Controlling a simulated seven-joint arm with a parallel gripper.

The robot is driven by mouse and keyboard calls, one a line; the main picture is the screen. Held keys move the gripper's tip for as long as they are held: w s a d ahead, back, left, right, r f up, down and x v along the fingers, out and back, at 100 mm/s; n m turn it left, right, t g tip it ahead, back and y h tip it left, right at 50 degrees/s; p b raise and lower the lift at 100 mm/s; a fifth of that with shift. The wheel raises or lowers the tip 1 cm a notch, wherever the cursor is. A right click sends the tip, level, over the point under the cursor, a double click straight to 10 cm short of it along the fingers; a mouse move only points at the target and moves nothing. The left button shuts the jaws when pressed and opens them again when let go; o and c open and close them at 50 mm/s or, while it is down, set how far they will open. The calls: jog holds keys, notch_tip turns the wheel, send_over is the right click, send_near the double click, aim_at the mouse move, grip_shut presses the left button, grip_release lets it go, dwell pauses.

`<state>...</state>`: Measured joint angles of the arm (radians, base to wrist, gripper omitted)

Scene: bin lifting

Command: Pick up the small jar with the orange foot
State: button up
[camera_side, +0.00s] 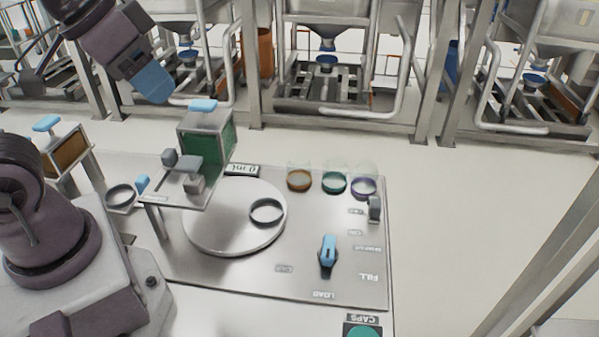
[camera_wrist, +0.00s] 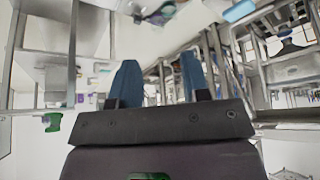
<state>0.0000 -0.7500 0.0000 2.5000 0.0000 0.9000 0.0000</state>
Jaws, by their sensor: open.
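The small jar with the orange foot (camera_side: 299,180) stands on the steel work plate in the side view, leftmost in a row of three. Its clear upper part is faint above the orange-brown ring. My gripper (camera_side: 153,83) is at the upper left, high above the plate and well apart from the jar. In the wrist view my gripper (camera_wrist: 158,82) shows two blue fingers spread apart with nothing between them. The wrist view faces frames and machinery, and I cannot make out the jar there.
Beside it stand a green-footed jar (camera_side: 335,184) and a purple-footed jar (camera_side: 364,188). A green hopper (camera_side: 208,138) on a raised stand is left of the jars. A round white disc (camera_side: 215,228), a blue-handled knob (camera_side: 328,252) and a grey switch (camera_side: 375,208) are nearby.

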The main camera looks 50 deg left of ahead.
dwell(0.3)
jog(key=o, duration=0.6)
